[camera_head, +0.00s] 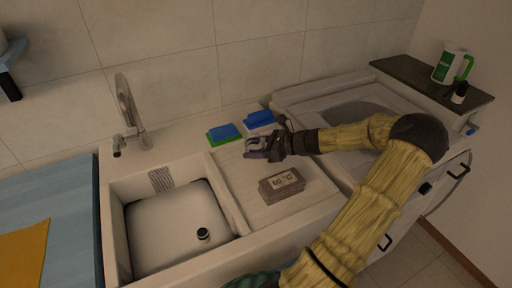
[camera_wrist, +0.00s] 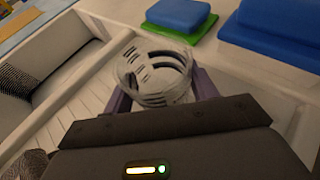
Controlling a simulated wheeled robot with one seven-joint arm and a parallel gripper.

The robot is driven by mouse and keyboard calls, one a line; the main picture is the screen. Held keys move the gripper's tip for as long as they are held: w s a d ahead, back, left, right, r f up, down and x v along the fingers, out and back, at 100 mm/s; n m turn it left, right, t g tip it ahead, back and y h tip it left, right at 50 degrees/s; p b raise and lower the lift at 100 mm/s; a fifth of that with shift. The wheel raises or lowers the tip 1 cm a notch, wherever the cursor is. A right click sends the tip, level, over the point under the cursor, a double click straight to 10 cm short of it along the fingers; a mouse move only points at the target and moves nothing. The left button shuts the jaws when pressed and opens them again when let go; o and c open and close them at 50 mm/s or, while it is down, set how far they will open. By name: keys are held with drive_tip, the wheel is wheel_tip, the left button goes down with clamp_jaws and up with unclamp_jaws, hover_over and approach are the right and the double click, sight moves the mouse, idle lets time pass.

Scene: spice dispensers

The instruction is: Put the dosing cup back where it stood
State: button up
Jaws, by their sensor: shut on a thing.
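The dosing cup (camera_wrist: 155,75) is a clear, pale cup with slots or ridges in its side, seen between my gripper's purple fingers in the wrist view. My gripper (camera_head: 258,148) is shut on it and holds it over the ribbed drainboard (camera_head: 233,178), right of the sink. In the head view the cup is small and mostly lost against the fingers. Whether its base touches the drainboard cannot be told. A white and green jug (camera_head: 449,66) and a small dark bottle (camera_head: 459,93) stand on the dark shelf (camera_head: 408,73) at the right.
Blue and green sponges (camera_head: 224,134) lie at the back, with another blue one (camera_head: 260,120) beside them.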

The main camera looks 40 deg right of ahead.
drive_tip(key=shift+f, duration=0.15)
drive_tip(key=o, duration=1.1)
drive_tip(key=shift+s+d+r, duration=0.1)
drive_tip(key=shift+s+r, duration=0.1)
drive_tip(key=shift+r, duration=0.05)
drive_tip(key=v, duration=1.1)
drive_tip(key=shift+s+d+r+b, duration=0.1)
drive_tip(key=shift+s+d+b, duration=0.1)
drive_tip(key=shift+s+b, duration=0.1)
